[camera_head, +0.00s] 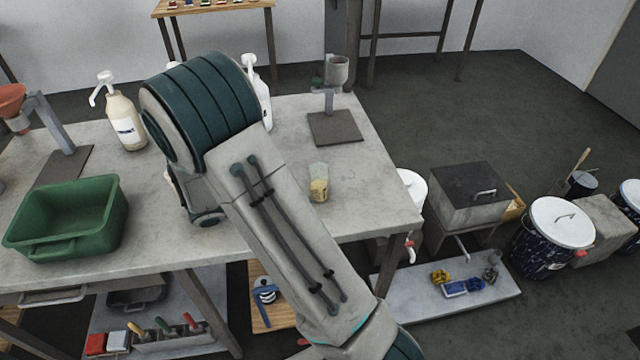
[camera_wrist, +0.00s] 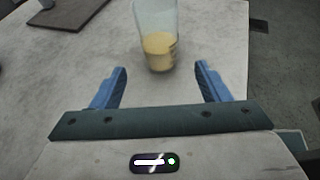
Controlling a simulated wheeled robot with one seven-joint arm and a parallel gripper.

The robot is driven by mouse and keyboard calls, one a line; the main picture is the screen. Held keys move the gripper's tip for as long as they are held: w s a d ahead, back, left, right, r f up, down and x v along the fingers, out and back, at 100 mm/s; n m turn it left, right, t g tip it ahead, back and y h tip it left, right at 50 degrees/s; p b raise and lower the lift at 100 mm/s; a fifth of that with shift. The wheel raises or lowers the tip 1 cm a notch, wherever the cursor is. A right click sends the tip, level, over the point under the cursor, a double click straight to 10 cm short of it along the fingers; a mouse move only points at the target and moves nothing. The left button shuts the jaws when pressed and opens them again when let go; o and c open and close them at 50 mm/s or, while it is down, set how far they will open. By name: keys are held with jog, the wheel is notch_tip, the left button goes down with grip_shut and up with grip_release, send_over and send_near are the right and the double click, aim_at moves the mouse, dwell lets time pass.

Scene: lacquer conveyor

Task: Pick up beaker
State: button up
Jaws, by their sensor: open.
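The beaker (camera_head: 318,183) is a clear glass with yellowish contents in its lower part. It stands upright on the grey table (camera_head: 370,195), near the table's right end. In the wrist view the beaker (camera_wrist: 157,38) is just beyond my gripper (camera_wrist: 161,78), roughly centred between its two blue fingers. The gripper is open, with nothing between the fingertips. In the head view my arm stands left of the beaker and hides most of the gripper.
A green tub (camera_head: 68,222) and a pump bottle (camera_head: 122,118) stand on the table to the left. A stand with a dark base plate (camera_head: 335,128) is behind the beaker. Another white pump bottle (camera_head: 262,95) is partly behind my arm. The tabletop around the beaker is clear.

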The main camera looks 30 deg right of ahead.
aim_at(311, 190)
jog(key=p+x, duration=0.1)
jog(key=x, duration=0.7)
jog(key=shift+d, duration=0.3)
jog(key=c, duration=1.1)
